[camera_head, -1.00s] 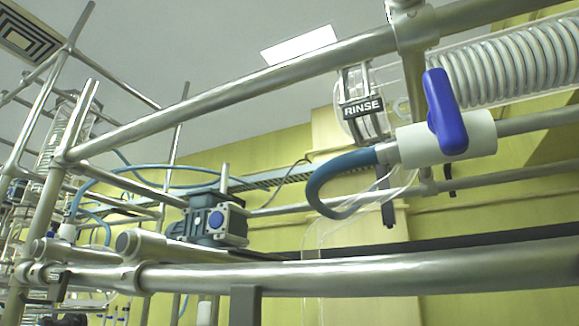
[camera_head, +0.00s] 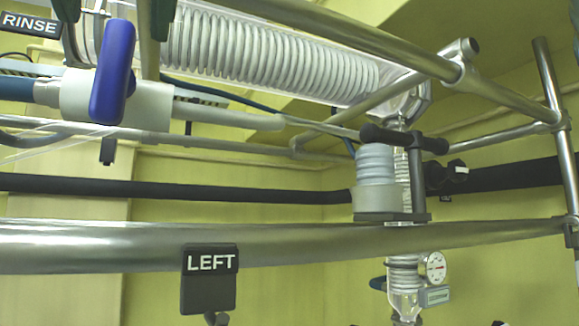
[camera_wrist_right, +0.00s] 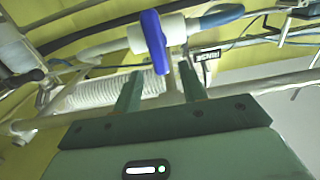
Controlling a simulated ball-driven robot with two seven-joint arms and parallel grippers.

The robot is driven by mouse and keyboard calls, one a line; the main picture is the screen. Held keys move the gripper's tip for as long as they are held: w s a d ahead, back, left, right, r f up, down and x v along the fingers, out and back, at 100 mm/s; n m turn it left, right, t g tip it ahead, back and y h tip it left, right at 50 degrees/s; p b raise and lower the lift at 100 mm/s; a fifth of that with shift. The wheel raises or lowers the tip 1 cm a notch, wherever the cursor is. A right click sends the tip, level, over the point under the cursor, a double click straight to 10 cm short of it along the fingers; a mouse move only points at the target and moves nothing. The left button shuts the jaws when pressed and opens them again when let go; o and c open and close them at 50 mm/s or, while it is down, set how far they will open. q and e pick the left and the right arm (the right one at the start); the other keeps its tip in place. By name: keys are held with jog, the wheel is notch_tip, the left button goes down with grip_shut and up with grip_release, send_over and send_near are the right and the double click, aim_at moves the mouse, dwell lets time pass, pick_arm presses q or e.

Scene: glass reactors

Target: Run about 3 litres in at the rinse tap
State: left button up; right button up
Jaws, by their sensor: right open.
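The rinse tap is a white valve body (camera_head: 125,103) with a blue lever handle (camera_head: 112,72), in the upper left of the head view. The lever stands upright, crosswise to the pipe. A black RINSE sign (camera_head: 32,24) is to its left. In the right wrist view, the lever (camera_wrist_right: 154,42) and white body (camera_wrist_right: 166,30) lie just beyond the fingertips. My right gripper (camera_wrist_right: 160,74) is open, with two green fingers apart and nothing held between them. In the head view, part of my right gripper (camera_head: 148,42) shows close beside the lever. My left gripper is out of view.
A glass coil condenser (camera_head: 270,55) lies behind and above the tap. A thick steel rail (camera_head: 330,248) with a LEFT sign (camera_head: 210,264) crosses in front. A glass column with a dial gauge (camera_head: 432,267) stands at right. A blue hose (camera_head: 45,92) joins the tap's left end.

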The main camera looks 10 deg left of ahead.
aim_at(117, 29)
jog(key=p+x, duration=0.2)
jog(key=x, duration=0.2)
jog(key=shift+w+a+r, duration=0.15)
jog(key=shift+a, duration=0.05)
jog(key=shift+w+a, duration=0.15)
jog(key=shift+w, duration=0.3)
jog(key=shift+s, duration=0.1)
jog(key=shift+c, duration=0.3)
grip_shut()
